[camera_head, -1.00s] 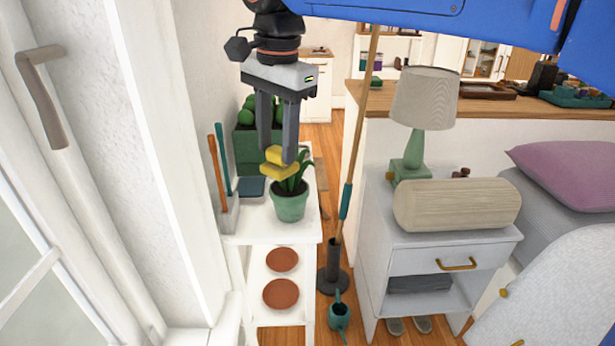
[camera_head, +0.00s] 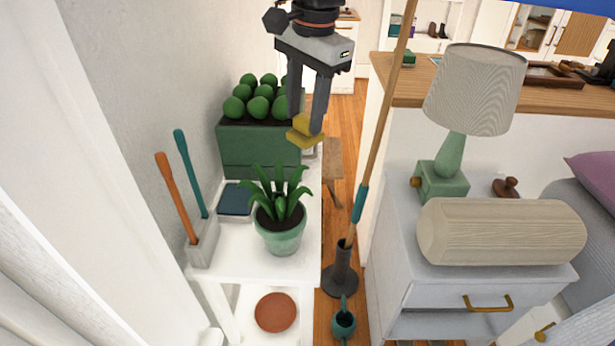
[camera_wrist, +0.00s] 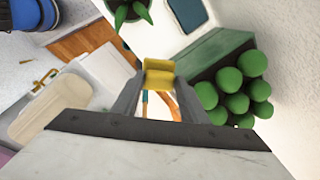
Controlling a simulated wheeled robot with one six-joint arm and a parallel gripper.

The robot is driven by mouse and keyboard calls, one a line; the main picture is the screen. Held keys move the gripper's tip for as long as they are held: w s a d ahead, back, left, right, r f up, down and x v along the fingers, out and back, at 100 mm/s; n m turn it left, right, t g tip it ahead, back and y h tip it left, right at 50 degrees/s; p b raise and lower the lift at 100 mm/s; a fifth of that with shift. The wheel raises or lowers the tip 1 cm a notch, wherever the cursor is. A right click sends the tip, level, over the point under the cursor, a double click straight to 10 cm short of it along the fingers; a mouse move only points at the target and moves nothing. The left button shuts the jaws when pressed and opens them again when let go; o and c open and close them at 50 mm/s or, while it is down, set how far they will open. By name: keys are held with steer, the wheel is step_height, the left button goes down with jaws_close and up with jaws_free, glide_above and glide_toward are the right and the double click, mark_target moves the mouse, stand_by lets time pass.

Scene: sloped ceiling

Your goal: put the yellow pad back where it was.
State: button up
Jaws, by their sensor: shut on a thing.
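My gripper (camera_head: 308,128) is shut on the yellow pad (camera_head: 303,137) and holds it in the air. In the head view the pad hangs between the fingertips, beside the front right of the green planter box (camera_head: 258,150). It is above and behind the potted plant (camera_head: 280,230). In the wrist view the yellow pad (camera_wrist: 158,76) shows between the two fingers, with the floor and a pole beyond it. The place the pad came from cannot be told from these frames.
A white stand (camera_head: 240,262) bears the plant, the planter, a dark blue tray (camera_head: 236,199) and a holder (camera_head: 203,243) with two handled tools. A pole (camera_head: 377,135) stands to the right. A lamp (camera_head: 472,90) and beige bolster (camera_head: 500,231) are on the grey nightstand (camera_head: 420,290).

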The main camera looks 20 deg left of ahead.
mark_target(311, 138)
step_height(311, 138, down, 15)
stand_by(0.6)
steer(key=o, duration=1.4)
steer(key=r, duration=0.4)
steer(key=d+r, duration=0.1)
steer(key=r, duration=0.3)
steer(key=s+r, duration=0.1)
steer(key=r, duration=0.3)
steer(key=shift+d, duration=0.25)
